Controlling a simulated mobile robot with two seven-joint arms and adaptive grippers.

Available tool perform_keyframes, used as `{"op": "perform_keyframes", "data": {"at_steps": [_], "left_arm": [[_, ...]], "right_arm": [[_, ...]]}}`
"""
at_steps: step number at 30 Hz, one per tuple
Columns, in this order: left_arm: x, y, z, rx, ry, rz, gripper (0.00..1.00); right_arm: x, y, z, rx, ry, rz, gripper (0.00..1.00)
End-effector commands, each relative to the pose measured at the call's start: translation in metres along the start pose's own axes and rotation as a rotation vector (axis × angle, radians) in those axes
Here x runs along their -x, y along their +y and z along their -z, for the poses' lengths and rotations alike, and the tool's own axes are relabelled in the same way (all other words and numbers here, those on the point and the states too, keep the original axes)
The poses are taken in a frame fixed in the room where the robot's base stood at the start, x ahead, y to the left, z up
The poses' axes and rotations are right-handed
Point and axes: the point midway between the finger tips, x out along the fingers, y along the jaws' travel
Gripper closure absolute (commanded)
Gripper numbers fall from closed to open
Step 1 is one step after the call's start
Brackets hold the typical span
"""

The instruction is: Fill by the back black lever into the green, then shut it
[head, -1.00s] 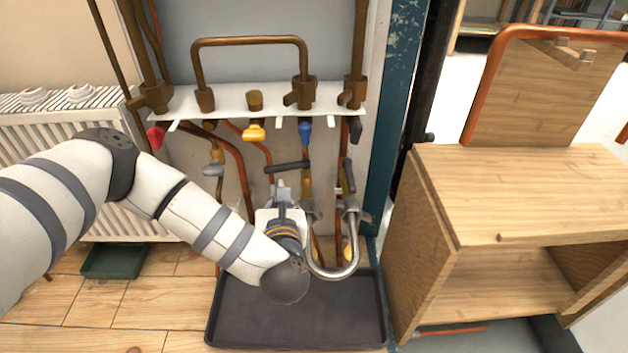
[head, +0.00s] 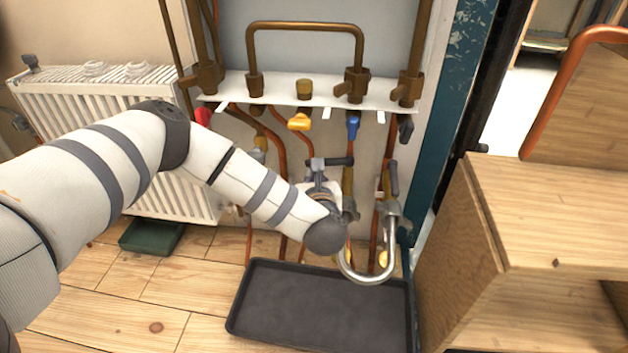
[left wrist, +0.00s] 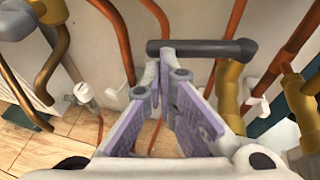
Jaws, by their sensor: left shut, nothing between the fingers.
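A horizontal black lever (head: 343,161) sits on a brass valve at mid height on the pipe panel; it also crosses the upper part of the left wrist view (left wrist: 205,48). A green tray (head: 150,237) lies on the floor at left. My right gripper is not in view.
A dark tray (head: 320,305) lies on the floor below a chrome U-shaped pipe (head: 370,277). Red (head: 203,116), yellow (head: 299,121) and blue (head: 352,125) handles hang above. A radiator (head: 70,125) stands left and a wooden cabinet (head: 545,215) right.

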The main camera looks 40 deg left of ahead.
Motion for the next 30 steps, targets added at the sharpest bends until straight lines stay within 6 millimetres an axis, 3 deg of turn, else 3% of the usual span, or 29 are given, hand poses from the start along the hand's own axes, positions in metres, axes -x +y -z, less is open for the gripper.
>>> {"op": "perform_keyframes", "data": {"at_steps": [5, 13, 30], "left_arm": [[-0.002, 0.002, -0.002, -0.004, -0.001, 0.014, 1.0], [-0.022, 0.009, -0.007, -0.039, 0.0, 0.125, 1.0], [-0.013, 0.003, -0.005, -0.039, 0.0, 0.126, 1.0]], "right_arm": [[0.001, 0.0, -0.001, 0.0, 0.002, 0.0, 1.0], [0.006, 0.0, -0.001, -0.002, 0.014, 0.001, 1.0], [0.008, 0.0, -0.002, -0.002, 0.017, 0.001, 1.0]]}}
